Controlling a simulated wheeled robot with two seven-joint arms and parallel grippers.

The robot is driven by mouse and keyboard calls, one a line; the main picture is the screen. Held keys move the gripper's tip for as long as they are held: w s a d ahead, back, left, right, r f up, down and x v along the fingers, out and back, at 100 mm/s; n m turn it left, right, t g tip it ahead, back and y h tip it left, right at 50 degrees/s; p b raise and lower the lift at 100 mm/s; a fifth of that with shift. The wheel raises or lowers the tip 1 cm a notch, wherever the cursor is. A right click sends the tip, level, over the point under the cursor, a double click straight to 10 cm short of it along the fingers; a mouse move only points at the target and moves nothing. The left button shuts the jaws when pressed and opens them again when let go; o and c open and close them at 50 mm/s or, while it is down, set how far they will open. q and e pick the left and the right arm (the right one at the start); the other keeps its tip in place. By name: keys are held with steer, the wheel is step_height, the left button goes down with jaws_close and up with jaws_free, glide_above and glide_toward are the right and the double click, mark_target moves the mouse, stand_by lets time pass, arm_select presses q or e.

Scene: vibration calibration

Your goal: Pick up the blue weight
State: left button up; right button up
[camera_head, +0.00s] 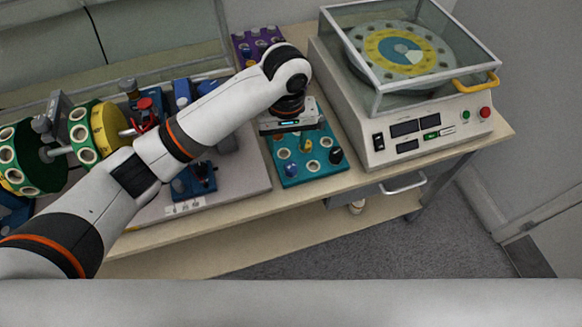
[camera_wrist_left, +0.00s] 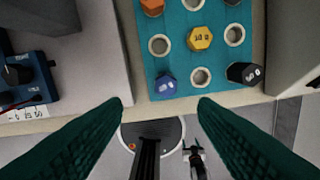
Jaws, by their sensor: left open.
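The blue weight (camera_head: 290,170) sits in the near left part of a teal holder board (camera_head: 318,179) in the head view. In the wrist view the blue weight (camera_wrist_left: 165,86) shows near the board's lower edge, just above the gap between the fingers. My left gripper (camera_head: 300,136) is over the far part of the board in the head view. In the wrist view its two dark fingers (camera_wrist_left: 165,101) are spread wide with nothing between them. My right gripper is not in view.
A yellow weight (camera_wrist_left: 200,38), a black weight (camera_wrist_left: 244,73) and an orange weight (camera_wrist_left: 152,7) share the board with empty ringed holes. A boxed machine with a clear cover (camera_head: 372,150) stands close to the right. A grey platform (camera_head: 240,182) lies to the left.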

mark_target(291, 166)
arm_select(q)
step_height(291, 166, down, 4)
steer(key=shift+r, duration=0.1)
steer(key=shift+w+d+f+p, duration=0.1)
steer(key=shift+f+p, duration=0.05)
steer(key=shift+f, duration=0.8)
steer(key=shift+s+d+f+p, duration=0.1)
steer(key=shift+d+f+p, duration=0.1)
steer(key=shift+f, duration=0.8)
steer(key=shift+w+d+f+p, duration=0.1)
steer(key=shift+f+p, duration=0.05)
steer(key=shift+f, duration=0.8)
steer(key=c, duration=1)
